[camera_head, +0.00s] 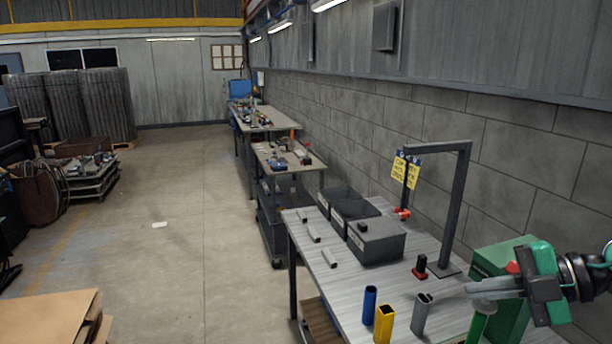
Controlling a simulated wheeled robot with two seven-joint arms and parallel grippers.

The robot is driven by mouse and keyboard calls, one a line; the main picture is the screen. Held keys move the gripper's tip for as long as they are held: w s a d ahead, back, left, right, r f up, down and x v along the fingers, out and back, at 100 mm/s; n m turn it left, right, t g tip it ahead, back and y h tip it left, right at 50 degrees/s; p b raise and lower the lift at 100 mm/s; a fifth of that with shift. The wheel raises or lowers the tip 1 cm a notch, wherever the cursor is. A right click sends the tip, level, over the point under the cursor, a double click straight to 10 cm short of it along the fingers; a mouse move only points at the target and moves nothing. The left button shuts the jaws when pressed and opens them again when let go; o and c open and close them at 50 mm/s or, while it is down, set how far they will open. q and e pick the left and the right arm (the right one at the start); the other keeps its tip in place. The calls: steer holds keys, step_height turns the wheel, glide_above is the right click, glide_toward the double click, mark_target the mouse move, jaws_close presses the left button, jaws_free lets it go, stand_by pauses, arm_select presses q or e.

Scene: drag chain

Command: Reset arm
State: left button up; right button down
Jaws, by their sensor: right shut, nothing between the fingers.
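My right gripper (484,289) comes in from the right edge, above the near right part of the workbench (350,296). Its grey fingers point left and are shut with nothing between them. Its green and black body partly covers a green box (496,260) behind it. A green upright piece (479,326) shows just below the fingers; I cannot tell whether they touch it. My left gripper is not in view.
A blue tube (369,304), a yellow square tube (384,324) and a grey tube (420,314) stand left of the gripper. Behind are a dark frame (457,210), a small red-based part (420,267) and dark boxes (376,241). The floor (190,240) left is mostly clear.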

steer(key=w+d+f+m+t+h, duration=0.3)
steer(key=d+f+m+t, duration=0.3)
steer(key=m+t, duration=0.5)
steer(key=s+d+f+m+h, duration=0.1)
steer(key=s+f+m+h, duration=0.1)
steer(key=f+m+h, duration=0.4)
steer(key=s+d+f+m+h, duration=0.1)
steer(key=s+f+m+h, duration=0.2)
steer(key=f, duration=0.6)
steer(key=s+a+f+m+g, duration=0.4)
steer(key=s+a+f+g, duration=0.95)
steer(key=s+f, duration=0.5)
step_height(320, 180, down, 29)
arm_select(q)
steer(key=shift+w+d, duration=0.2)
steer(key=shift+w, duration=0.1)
arm_select(e)
steer(key=s+d+f+g, duration=0.2)
steer(key=s+f, duration=1.8)
steer(key=shift+d, duration=0.4)
